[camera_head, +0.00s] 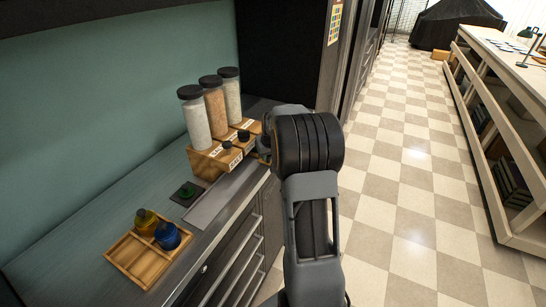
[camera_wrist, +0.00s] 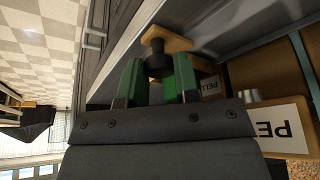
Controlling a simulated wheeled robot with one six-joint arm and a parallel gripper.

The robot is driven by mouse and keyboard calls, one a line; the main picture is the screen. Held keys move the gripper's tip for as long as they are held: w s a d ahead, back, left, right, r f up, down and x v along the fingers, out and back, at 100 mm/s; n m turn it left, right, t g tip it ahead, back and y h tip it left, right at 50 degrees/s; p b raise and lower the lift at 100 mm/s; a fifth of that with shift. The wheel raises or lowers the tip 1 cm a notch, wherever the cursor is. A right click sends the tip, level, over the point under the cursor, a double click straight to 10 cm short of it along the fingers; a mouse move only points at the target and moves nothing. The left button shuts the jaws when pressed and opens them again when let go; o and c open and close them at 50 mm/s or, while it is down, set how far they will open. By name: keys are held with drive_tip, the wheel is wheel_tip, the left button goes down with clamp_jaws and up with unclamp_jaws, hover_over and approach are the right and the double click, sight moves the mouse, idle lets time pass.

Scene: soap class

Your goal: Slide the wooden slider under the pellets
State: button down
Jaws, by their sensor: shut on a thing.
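In the wrist view, my gripper (camera_wrist: 157,68) has its two green fingers on either side of a black knob (camera_wrist: 157,44). The knob stands on a small pale wooden slider (camera_wrist: 177,42). In the head view, the wooden dispenser block (camera_head: 204,166) carries three jars, the rear one (camera_head: 232,100) with pale contents. My arm hides my fingertips there, at the block's right end.
Two other black knobs (camera_head: 243,136) show along the dispenser's front. A small dark pad with a green piece (camera_head: 187,191) lies on the counter. A wooden tray (camera_head: 118,252) holds a yellow bottle (camera_head: 146,222) and a blue bottle (camera_head: 168,236). The tiled floor at right is open.

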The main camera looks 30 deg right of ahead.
drive_tip(key=shift+d+r, duration=0.1)
drive_tip(key=c, duration=1.1)
unclamp_jaws()
drive_tip(key=shift+w+d, duration=0.1)
drive_tip(key=shift+d, duration=0.05)
drive_tip(key=shift+o, duration=1.1)
drive_tip(key=b+v, duration=0.1)
drive_tip(key=v, duration=1.2)
drive_tip(key=shift+s+r, duration=0.2)
drive_tip(key=shift+r, duration=0.05)
drive_tip(key=shift+r, duration=0.1)
drive_tip(key=s+a+p+v, duration=0.1)
drive_tip(key=p+v, duration=0.3)
drive_tip(key=v, duration=0.5)
